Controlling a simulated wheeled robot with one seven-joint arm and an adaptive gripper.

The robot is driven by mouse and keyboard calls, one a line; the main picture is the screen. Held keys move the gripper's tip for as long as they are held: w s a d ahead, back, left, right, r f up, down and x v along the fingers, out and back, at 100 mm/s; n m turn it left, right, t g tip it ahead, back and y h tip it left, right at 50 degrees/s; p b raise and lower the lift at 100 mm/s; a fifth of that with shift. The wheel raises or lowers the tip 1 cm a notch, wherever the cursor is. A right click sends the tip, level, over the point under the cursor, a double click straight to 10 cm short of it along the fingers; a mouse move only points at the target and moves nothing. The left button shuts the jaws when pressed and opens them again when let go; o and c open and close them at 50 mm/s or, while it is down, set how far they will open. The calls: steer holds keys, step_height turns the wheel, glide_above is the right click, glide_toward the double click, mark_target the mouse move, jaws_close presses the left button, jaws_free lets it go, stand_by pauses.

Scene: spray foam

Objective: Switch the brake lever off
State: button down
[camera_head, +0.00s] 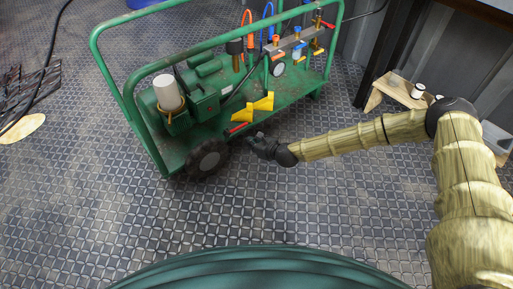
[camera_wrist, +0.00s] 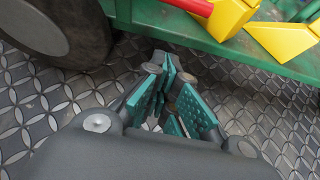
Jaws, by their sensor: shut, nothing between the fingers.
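The green wheeled machine cart (camera_head: 190,130) stands on the floor left of my arm. A red bar (camera_head: 238,128), which looks like the brake lever, sticks out low on its near side, close to the black wheel (camera_head: 207,160). In the wrist view the red bar (camera_wrist: 192,6) shows at the top edge, partly cut off, beside yellow pieces (camera_wrist: 285,38). My gripper (camera_head: 256,142) is just below and right of the red bar, apart from it. In the wrist view my gripper (camera_wrist: 172,78) is shut and empty, its tips near the cart's green lower edge.
Yellow angular pieces (camera_head: 252,107) sit on the cart's near side above the red bar. The green tube frame (camera_head: 128,92) rises around the cart. A small wooden stand (camera_head: 396,92) is at the right. The patterned metal floor (camera_head: 110,215) in front is clear.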

mark_target(237, 128)
steer(key=shift+w+a+r+b, duration=0.5)
steer(key=shift+w+a+b, duration=0.1)
steer(key=shift+w+b, duration=0.2)
steer(key=shift+w+a+r+b, duration=0.55)
steer(key=shift+w+b, duration=0.15)
steer(key=shift+w, duration=0.1)
steer(key=shift+d+r, duration=0.1)
steer(key=shift+r+p, duration=0.15)
steer(key=shift+p, duration=0.45)
